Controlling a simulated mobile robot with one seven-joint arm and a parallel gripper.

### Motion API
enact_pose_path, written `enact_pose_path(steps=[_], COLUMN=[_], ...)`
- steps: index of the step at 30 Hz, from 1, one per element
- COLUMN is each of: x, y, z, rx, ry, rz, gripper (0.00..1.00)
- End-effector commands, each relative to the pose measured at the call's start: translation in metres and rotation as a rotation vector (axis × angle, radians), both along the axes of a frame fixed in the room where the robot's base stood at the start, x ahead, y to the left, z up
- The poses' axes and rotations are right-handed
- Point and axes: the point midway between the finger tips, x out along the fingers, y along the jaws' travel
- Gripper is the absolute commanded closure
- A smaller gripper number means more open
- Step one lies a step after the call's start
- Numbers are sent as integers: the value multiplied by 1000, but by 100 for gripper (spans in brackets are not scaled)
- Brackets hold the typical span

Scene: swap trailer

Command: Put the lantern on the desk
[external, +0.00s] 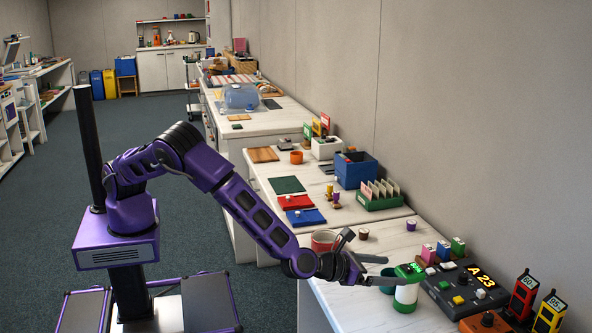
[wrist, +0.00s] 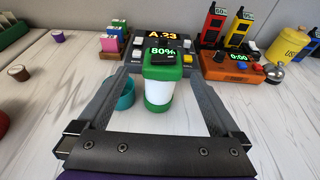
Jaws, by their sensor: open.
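The lantern (external: 407,291) has a white middle and green ends and stands upright on the white wood-grain desk (external: 365,318). In the wrist view the lantern (wrist: 164,88) shows an 80% readout on its top. My gripper (external: 375,281) is open at the left of the lantern in the external view. In the wrist view my gripper's fingers (wrist: 172,85) lie apart, one on each side of the lantern. I cannot tell if either finger touches it.
A teal ring-shaped thing (wrist: 125,93) sits left of the lantern. A dark console (external: 462,288) reading A 23 is close behind. Red (external: 522,295) and yellow (external: 551,312) handsets stand at the right. A red bowl (external: 324,240) is near my wrist. The desk left of the fingers is mostly clear.

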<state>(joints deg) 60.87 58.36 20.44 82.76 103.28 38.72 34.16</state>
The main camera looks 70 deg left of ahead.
Motion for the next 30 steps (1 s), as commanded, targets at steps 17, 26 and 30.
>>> enact_pose_path(steps=[17,26,30], x=[58,66,66], y=[-4,-4,-4], z=[-12,-14,-14], rx=[0,0,0], ry=[0,0,0], rz=[1,0,0], gripper=[0,0,11])
